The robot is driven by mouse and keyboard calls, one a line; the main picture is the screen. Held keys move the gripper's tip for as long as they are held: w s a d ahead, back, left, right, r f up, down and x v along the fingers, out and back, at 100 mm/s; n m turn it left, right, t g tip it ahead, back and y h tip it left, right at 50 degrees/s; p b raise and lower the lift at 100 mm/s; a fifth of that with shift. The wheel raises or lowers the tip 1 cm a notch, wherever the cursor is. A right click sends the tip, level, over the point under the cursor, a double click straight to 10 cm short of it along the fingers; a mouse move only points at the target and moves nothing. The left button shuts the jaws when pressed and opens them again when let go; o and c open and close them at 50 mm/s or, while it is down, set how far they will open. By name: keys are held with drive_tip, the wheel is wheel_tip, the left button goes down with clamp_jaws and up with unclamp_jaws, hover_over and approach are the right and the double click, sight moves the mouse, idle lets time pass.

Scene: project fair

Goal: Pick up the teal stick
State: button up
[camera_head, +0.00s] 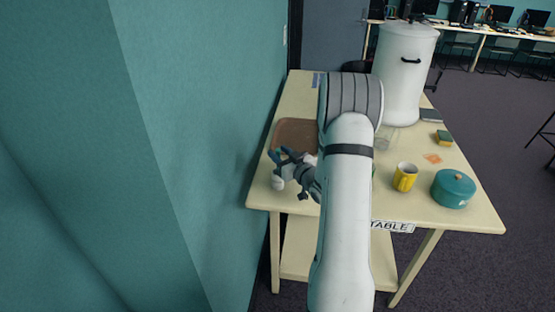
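My gripper (285,160) is over the left front part of the cream table (268,190), in front of the brown tray. Small dark blue parts show at its end. They are too small to tell whether they are fingertips or a held thing, or whether the fingers are open or shut. I cannot make out a teal stick for sure. A sliver of green (373,170) shows at the right edge of my arm, mostly hidden behind it. My arm covers the middle of the table.
A brown tray (295,131) lies at the left. A small white object (277,183) is by my gripper. A yellow mug (404,177), a teal lidded pot (453,189), a sponge (444,138) and a tall white canister (402,75) stand at the right. A teal wall (215,120) borders the left.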

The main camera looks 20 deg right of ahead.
drive_tip(key=shift+w+a, duration=0.2)
drive_tip(key=shift+w, duration=0.6)
drive_tip(key=shift+c, duration=0.3)
clamp_jaws()
